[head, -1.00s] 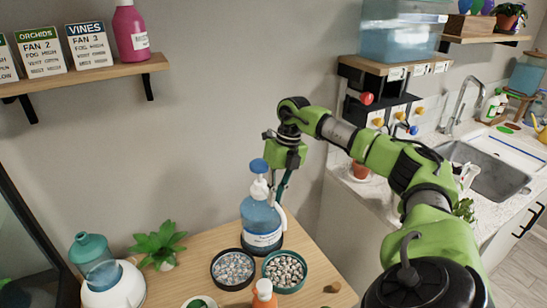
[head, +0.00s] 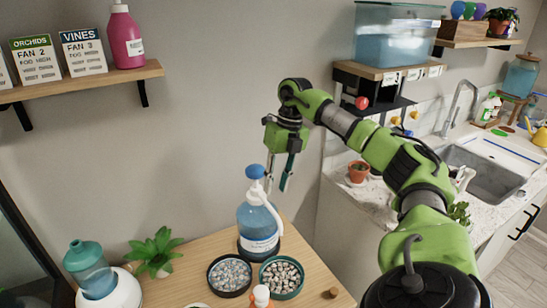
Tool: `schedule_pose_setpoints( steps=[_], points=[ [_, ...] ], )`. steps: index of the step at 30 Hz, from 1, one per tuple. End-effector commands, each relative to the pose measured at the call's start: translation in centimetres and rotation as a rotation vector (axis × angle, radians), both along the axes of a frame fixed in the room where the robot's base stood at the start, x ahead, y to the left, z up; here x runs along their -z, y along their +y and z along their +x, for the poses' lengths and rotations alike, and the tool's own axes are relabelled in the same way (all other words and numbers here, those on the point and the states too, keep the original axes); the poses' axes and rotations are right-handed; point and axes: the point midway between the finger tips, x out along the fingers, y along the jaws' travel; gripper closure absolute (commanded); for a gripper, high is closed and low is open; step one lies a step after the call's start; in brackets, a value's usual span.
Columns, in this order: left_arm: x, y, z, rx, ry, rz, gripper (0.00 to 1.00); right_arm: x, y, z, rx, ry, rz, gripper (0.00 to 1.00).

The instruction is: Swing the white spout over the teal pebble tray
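A blue bottle (head: 257,218) with a blue pump top stands at the back of the wooden table. Its white spout (head: 272,205) leaves the top and curves down along the bottle's right side. Its tip appears behind the teal pebble tray (head: 301,285), not above it. The tray stands in front and to the right of the bottle, full of pebbles. My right gripper (head: 277,184) is above and right of the bottle top, fingers pointing down, apart and empty. I cannot tell whether a finger touches the spout. My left gripper is out of view.
A black pebble tray (head: 210,283) touches or nearly touches the teal one. A small white bottle with an orange part (head: 261,297) stands in front. A green plant (head: 155,252) and a teal-topped container (head: 88,268) are left. A brown cork-like piece (head: 333,293) lies right.

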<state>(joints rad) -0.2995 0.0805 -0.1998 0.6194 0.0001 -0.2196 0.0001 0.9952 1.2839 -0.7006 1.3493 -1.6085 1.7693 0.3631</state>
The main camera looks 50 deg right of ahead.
Motion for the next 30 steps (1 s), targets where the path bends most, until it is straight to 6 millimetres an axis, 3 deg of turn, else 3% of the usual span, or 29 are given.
schedule_pose_setpoints(
  steps=[3, 10, 30],
  points=[
    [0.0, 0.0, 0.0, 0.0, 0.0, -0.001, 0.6, -2.6, -0.4, 0.0, -0.001, -0.005, 0.002, 0.74],
    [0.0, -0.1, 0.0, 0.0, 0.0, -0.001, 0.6, -5.5, -1.0, -0.3, -0.001, -0.003, 0.001, 0.74],
    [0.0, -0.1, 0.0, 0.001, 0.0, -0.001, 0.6, -6.0, -1.1, -0.4, -0.001, 0.0, 0.0, 0.74]
  ],
)
